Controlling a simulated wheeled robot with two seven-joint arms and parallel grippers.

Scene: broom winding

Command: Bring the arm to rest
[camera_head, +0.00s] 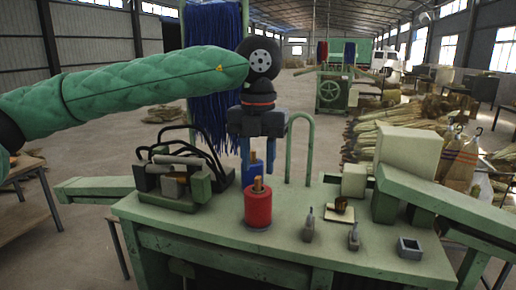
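My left gripper (257,160) hangs from the green padded arm, fingers pointing down over the green workbench (310,240). Its two fingers are apart and nothing shows held between them. A red spool (258,208) with a wooden core stands upright on the bench just below and in front of it. A blue spool (253,174) stands behind the red one, its top partly behind the fingers. My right gripper is not in view.
A dark clamp-like machine (180,180) stands left on the bench, and a green curved pipe (309,140) rises behind. Small metal parts (354,236), a square grey holder (410,247) and a green block machine (400,175) are at right. Blue strands (210,60) hang behind.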

